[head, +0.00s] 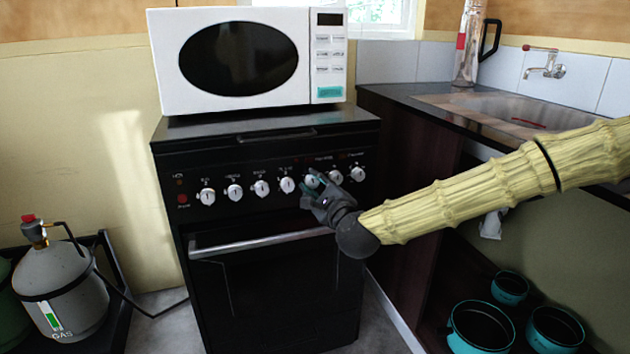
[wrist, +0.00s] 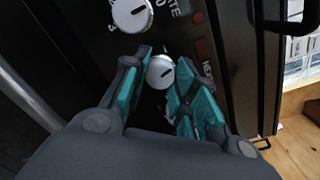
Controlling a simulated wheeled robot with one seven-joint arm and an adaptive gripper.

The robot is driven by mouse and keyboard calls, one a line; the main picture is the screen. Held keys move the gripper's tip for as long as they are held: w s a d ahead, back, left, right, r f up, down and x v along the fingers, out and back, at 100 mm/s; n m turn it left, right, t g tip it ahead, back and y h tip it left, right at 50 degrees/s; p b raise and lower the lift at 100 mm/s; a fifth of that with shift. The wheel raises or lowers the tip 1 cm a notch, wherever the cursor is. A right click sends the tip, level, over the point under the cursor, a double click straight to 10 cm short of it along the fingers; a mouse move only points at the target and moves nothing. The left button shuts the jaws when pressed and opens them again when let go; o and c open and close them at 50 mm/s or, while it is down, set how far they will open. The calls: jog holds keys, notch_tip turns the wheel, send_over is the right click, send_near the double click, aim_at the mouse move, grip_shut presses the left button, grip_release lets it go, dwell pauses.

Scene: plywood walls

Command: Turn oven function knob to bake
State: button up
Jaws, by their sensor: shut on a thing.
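A black oven (head: 270,280) has a row of several white round knobs with dark pointer lines on its front panel. My gripper (head: 315,183) is at the right half of this row, its dark fingers with teal pads around a knob (head: 312,181). In the wrist view this knob (wrist: 160,72) sits between the two fingers, its dark pointer line tilted. My gripper is shut on it. Another white knob (wrist: 131,14) is just beyond the left finger. The labels are too small or cut off to tell which function is set.
A white microwave (head: 250,60) stands on the oven top. The oven door handle (head: 260,243) runs below the knobs. A grey gas bottle (head: 65,285) stands at the left. A counter with a sink (head: 500,105) is at the right, with teal-rimmed pots (head: 480,325) below.

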jog(key=n+p, duration=0.2)
jog(key=n, duration=0.1)
jog(key=n+p, duration=0.2)
jog(key=shift+r, duration=0.25)
jog(key=n+p, duration=0.4)
jog(key=n, duration=0.2)
jog(key=shift+a+n+h, duration=0.1)
jog(key=shift+n+h, duration=0.2)
jog(key=shift+h, duration=0.1)
jog(key=n+p, duration=0.2)
jog(key=n, duration=0.3)
jog(key=shift+f, duration=0.15)
jog(key=shift+s+f+n+h+p, duration=0.15)
jog(key=shift+n+p, duration=0.2)
jog(key=shift+n, duration=0.4)
jog(key=shift+w+n+h+p, duration=0.15)
jog(key=shift+n+p, duration=0.2)
jog(key=shift+n, duration=0.4)
jog(key=shift+s, duration=0.1)
jog(key=o, duration=0.8)
jog(key=v, duration=1.2)
